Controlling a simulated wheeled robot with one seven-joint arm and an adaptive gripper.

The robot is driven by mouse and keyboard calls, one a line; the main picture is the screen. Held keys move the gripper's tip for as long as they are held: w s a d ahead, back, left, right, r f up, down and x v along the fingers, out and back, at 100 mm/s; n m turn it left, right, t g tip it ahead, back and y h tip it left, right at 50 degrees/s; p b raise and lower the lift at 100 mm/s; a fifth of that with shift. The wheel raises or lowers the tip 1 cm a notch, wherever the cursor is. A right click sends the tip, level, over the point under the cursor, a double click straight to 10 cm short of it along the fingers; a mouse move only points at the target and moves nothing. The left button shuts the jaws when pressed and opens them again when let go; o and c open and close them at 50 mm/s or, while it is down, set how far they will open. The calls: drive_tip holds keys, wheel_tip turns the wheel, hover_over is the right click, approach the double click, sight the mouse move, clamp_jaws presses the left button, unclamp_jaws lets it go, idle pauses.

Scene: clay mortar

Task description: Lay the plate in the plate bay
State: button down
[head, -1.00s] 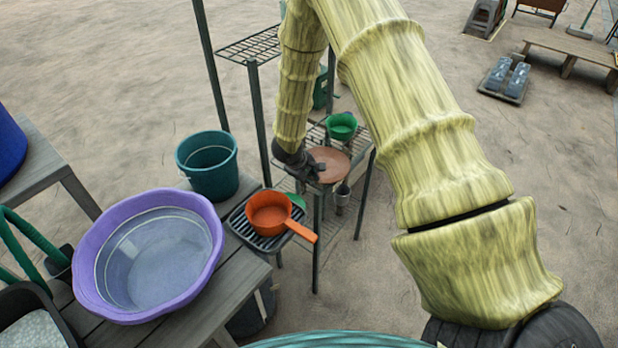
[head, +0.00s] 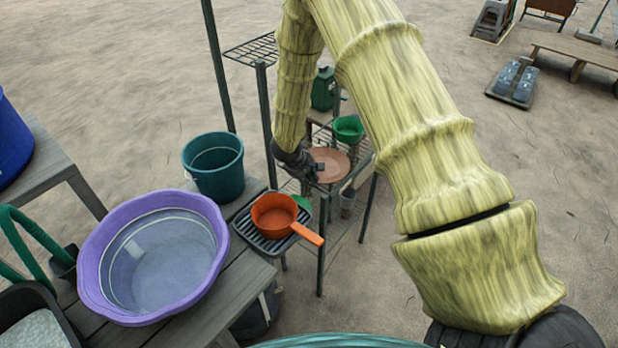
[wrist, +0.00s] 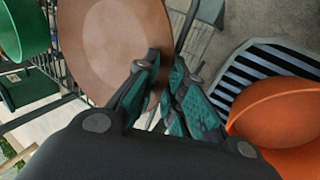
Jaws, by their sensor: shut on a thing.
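A round terracotta-brown plate (head: 329,166) is at the wire rack in the head view. My gripper (head: 314,170) is shut on its near edge. In the wrist view my gripper's teal-padded fingers (wrist: 162,88) pinch the rim of the plate (wrist: 112,42), whose flat face fills the upper left. The plate is over or at the level of the dark metal rack (head: 324,195); I cannot tell whether it touches it. The plate bay cannot be made out for certain.
An orange pan (head: 272,215) sits on a black ribbed drainer (head: 262,243), close right of my fingers in the wrist view. A green bowl (head: 348,127) stands behind the plate. A teal bucket (head: 215,178) and purple basin (head: 100,270) stand on the left bench.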

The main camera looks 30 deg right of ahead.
drive_tip(key=c, duration=1.4)
unclamp_jaws()
drive_tip(key=shift+d, duration=0.1)
drive_tip(key=shift+c, duration=0.2)
drive_tip(key=v, duration=1.2)
